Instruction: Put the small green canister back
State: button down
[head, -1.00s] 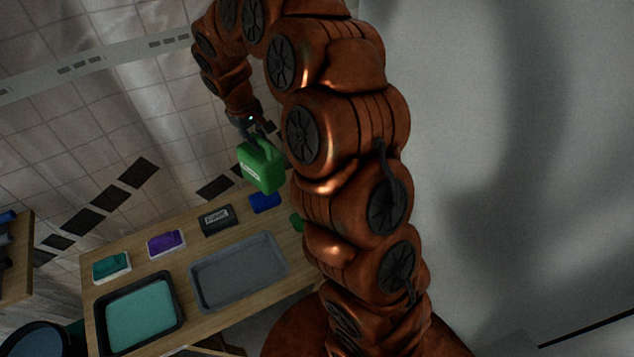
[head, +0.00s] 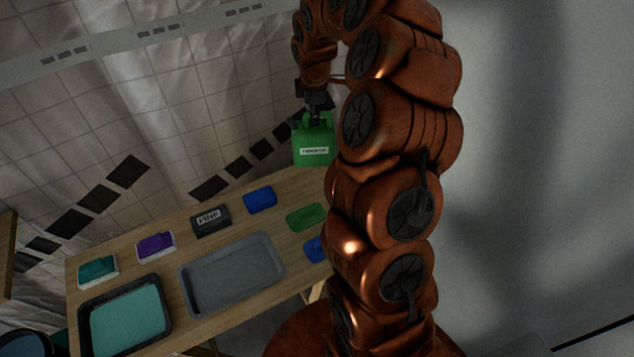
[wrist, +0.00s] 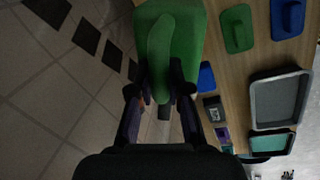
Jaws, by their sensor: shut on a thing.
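The green canister (head: 314,150) hangs nearly upright from my gripper (head: 316,112), with its white label facing the head camera. My gripper is shut on its handle. In the head view the canister shows against the far edge of the wooden table (head: 182,222). The wrist view shows the canister (wrist: 190,40) close up, with its handle between the fingers (wrist: 160,92). A flat green piece (head: 306,217) lies on the table, below the canister in the head view; I cannot tell its exact role.
On the table are a grey tray (head: 232,274), a black tray with a teal inside (head: 124,318), a dark labelled block (head: 210,221), a purple block (head: 155,246), a teal block (head: 97,269) and blue pieces (head: 260,199). My arm hides the table's right end.

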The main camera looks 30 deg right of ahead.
aim_at(318, 142)
jog(key=shift+d, duration=0.45)
jog(key=shift+s+f, duration=0.1)
jog(key=shift+f, duration=0.2)
jog(key=shift+f+p, duration=1.6)
jog(key=shift+f, duration=3.2)
jog(key=c, duration=1.1)
grip_release()
